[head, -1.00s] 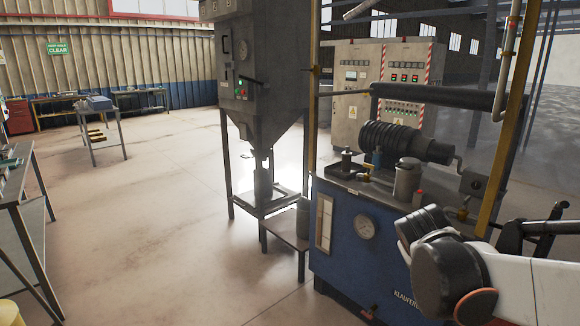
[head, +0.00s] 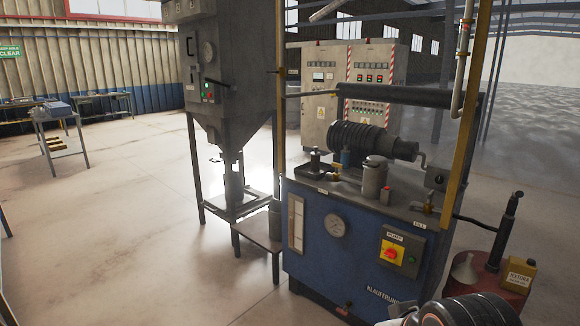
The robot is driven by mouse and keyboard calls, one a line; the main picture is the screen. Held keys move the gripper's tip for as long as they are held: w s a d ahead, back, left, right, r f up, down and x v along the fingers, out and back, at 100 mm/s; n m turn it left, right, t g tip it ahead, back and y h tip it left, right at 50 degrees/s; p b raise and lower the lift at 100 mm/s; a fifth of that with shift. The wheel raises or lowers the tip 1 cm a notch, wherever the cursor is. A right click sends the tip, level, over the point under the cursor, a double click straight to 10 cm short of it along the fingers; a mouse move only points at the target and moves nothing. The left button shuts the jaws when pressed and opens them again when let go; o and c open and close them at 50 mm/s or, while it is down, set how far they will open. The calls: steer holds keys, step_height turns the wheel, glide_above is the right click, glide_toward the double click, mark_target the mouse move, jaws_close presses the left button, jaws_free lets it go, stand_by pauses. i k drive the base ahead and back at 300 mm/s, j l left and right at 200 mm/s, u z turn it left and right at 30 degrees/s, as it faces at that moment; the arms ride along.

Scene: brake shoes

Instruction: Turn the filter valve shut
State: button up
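A blue hydraulic unit (head: 318,262) stands right of centre in the head view. A small red fitting (head: 348,304) sits low on the front. A dark, ribbed part of my arm (head: 478,311) shows at the bottom right edge, in front of the unit's lower right side. My gripper is not in view.
The unit's front has a gauge (head: 334,226) and a yellow-red pump switch (head: 392,252). A red drum (head: 478,275) with a funnel and a yellow container (head: 520,275) stand at right. A grey hopper machine (head: 228,95) stands left.

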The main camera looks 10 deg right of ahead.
mark_target(337, 166)
steer(key=i+l, duration=0.15)
steer(key=i, duration=1.7)
steer(key=l+z, duration=0.05)
